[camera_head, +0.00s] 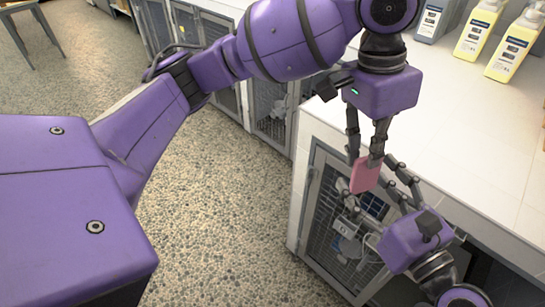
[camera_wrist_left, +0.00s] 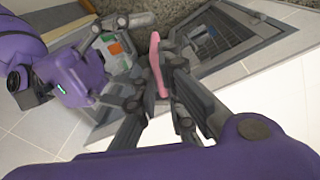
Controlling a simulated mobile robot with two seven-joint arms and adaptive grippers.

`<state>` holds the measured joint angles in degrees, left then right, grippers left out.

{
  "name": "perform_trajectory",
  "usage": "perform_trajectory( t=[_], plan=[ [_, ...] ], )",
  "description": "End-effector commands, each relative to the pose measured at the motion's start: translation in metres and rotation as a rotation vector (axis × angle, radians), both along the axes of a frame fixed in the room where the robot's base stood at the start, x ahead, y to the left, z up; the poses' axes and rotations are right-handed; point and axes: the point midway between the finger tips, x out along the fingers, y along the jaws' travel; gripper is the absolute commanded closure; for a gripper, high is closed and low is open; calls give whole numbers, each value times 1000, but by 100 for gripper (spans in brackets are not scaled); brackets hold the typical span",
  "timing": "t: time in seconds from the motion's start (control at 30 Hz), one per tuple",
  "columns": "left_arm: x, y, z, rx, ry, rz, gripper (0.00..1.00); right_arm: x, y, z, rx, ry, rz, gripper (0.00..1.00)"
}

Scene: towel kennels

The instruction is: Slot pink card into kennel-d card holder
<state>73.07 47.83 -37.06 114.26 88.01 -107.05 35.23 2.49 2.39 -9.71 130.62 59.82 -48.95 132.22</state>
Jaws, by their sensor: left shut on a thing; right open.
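My left gripper (camera_head: 366,157) points down, shut on the pink card (camera_head: 365,176), and holds it in front of the counter's front edge. The card shows edge-on between the fingers in the left wrist view (camera_wrist_left: 156,62). My right gripper (camera_head: 381,189) is open, just below and right of the card. I cannot tell whether its fingers touch the card. Below them is a mesh kennel door (camera_head: 325,222) with a small pale fixture (camera_head: 347,228) on it. No kennel letter is readable, and the card holder cannot be made out for certain.
The white counter (camera_head: 462,125) fills the right side, with yellow bottles (camera_head: 475,33) and a grey bottle (camera_head: 433,20) at the back. The speckled floor (camera_head: 215,215) is clear. A stool (camera_head: 30,30) stands at the top left.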

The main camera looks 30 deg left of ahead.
Motion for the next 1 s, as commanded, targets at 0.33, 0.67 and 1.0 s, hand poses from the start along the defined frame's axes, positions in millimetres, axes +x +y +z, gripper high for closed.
perform_trajectory(
  t=[0.33,0.67,1.0],
  plan=[
    [0,0,1,0,-2,-1,100,0,0,0,0,0,0,50],
    [0,-2,1,-4,-3,-1,82,-2,2,0,1,0,6,79],
    [0,-1,1,-1,-2,-1,69,0,0,0,0,0,2,79]
  ],
)
